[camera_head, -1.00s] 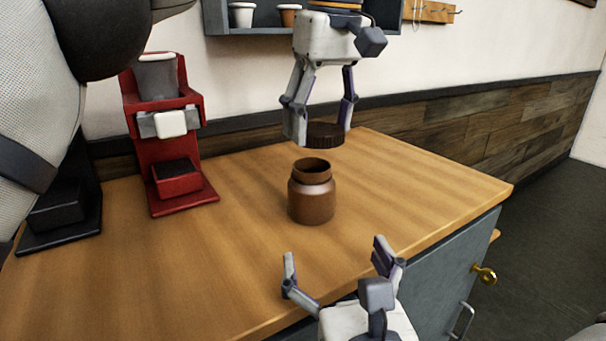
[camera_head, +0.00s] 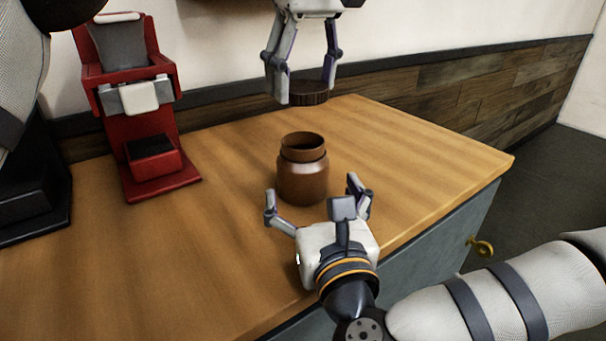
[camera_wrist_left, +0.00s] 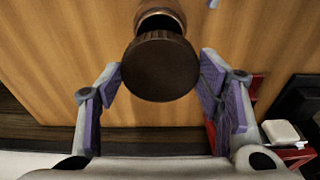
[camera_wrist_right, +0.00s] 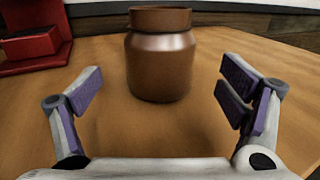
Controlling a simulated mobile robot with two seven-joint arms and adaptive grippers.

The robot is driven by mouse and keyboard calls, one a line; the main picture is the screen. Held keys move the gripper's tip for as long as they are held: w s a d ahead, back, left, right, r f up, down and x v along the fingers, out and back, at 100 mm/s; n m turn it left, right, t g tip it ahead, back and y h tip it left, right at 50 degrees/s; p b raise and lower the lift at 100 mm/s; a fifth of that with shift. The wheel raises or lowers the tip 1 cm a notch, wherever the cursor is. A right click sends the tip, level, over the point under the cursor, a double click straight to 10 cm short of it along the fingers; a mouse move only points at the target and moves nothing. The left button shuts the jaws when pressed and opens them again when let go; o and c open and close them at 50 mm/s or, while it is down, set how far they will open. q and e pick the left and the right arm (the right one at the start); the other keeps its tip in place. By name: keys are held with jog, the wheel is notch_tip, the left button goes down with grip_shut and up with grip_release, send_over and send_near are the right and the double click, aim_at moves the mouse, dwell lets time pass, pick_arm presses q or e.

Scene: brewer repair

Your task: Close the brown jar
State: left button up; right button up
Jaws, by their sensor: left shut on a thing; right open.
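The brown jar (camera_head: 302,178) stands upright and open-mouthed on the wooden table. It also shows in the right wrist view (camera_wrist_right: 160,62), between and beyond the fingers. My left gripper (camera_head: 304,92) is shut on the dark ridged lid (camera_head: 310,93) and holds it above the jar, apart from it. In the left wrist view the lid (camera_wrist_left: 160,66) covers part of the jar (camera_wrist_left: 160,16). My right gripper (camera_head: 315,200) is open and empty, in front of the jar on the near side, its fingertips close to the jar's lower body.
A red brewer (camera_head: 150,130) stands at the left on the table (camera_head: 400,150). A black stand (camera_head: 30,190) is at the far left. The table right of the jar is clear. A cabinet with a brass knob (camera_head: 480,247) is below the right edge.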

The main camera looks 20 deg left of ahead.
aim_at(303, 169)
jog(key=x, duration=0.7)
jog(key=shift+w, duration=0.1)
pick_arm(q)
jog(key=shift+f, duration=0.1)
pick_arm(e)
jog(key=c, duration=1.8)
pick_arm(q)
jog(key=shift+f, duration=2.4)
jog(key=shift+f, duration=0.1)
jog(key=shift+f, duration=0.8)
jog(key=shift+f, duration=0.5)
